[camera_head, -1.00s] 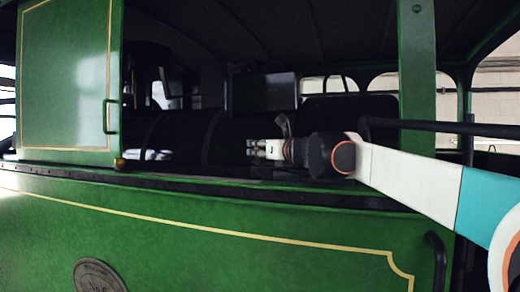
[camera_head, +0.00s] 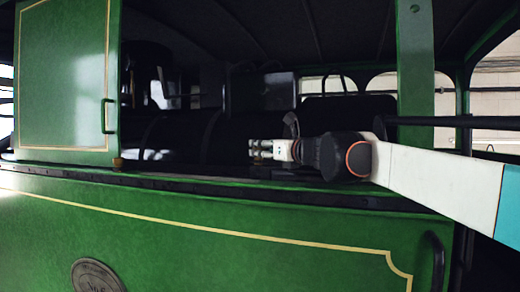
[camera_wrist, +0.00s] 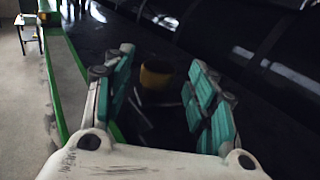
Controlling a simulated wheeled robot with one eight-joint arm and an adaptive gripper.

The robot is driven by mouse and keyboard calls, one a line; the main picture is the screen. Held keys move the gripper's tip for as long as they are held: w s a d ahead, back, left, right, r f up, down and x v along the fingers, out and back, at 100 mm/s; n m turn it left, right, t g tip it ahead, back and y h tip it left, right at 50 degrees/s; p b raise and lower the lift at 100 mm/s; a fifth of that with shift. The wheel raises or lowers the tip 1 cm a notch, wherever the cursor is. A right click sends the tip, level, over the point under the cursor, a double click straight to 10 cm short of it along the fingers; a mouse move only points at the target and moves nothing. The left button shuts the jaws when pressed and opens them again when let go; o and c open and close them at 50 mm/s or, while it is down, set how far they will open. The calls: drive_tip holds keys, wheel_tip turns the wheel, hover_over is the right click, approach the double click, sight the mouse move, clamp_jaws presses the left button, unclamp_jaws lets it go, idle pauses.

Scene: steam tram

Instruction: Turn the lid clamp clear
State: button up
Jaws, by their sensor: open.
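My gripper (camera_head: 257,150) reaches in over the green side panel from the right and points left, beside the dark boiler (camera_head: 180,138). In the wrist view its teal-padded fingers (camera_wrist: 160,95) are open and apart, with nothing held between them. Beyond the fingertips a dull yellow-brown round fitting (camera_wrist: 156,76) stands on a dark surface, in the gap between the fingers and apart from them. I cannot tell whether it is part of the lid clamp. No clamp or lid can be made out clearly in either view.
The green side panel (camera_head: 230,245) has a dark top ledge below my arm. A green cab panel with a handle (camera_head: 62,75) stands at left, a green post (camera_head: 415,80) at right. The boiler runs along the right of the wrist view (camera_wrist: 255,45). A dark roof hangs above.

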drive_tip(key=v, duration=0.8)
drive_tip(key=shift+s, duration=0.1)
drive_tip(key=shift+d, duration=0.1)
